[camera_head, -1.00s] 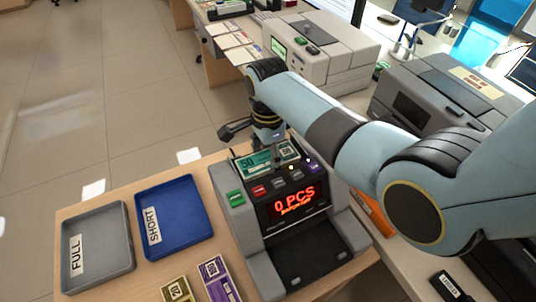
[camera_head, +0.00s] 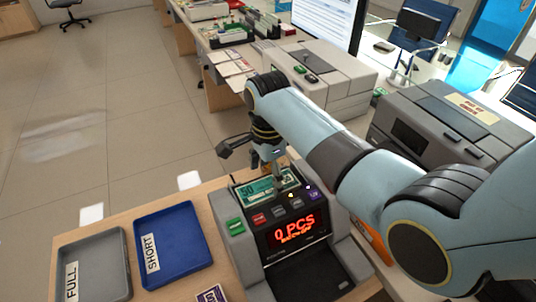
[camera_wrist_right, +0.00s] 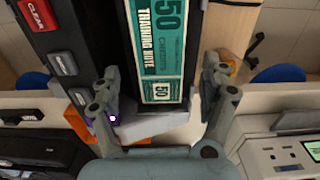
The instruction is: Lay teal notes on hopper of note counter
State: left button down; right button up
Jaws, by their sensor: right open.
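The teal notes (camera_head: 258,191), marked 50, lie on the hopper at the top back of the grey note counter (camera_head: 232,246). The counter's red display reads 0 PCS. In the right wrist view the teal notes (camera_wrist_right: 160,50) show lengthwise between my right gripper's fingers. My right gripper (camera_head: 277,172) is just above the notes in the head view. In the right wrist view my right gripper (camera_wrist_right: 160,88) is open, with its fingers apart on both sides and clear of the notes. My left gripper is not in view.
A grey FULL tray (camera_head: 117,262) and a blue SHORT tray (camera_head: 185,250) lie left of the counter. A purple-edged bundle (camera_head: 210,294) shows at the bottom edge. A grey machine (camera_head: 450,115) and a beige printer-like machine (camera_head: 335,80) stand behind and right.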

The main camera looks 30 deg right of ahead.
aim_at(268, 186)
notch_tip(268, 186, up, 9)
jog(key=shift+f, duration=0.15)
dwell(0.5)
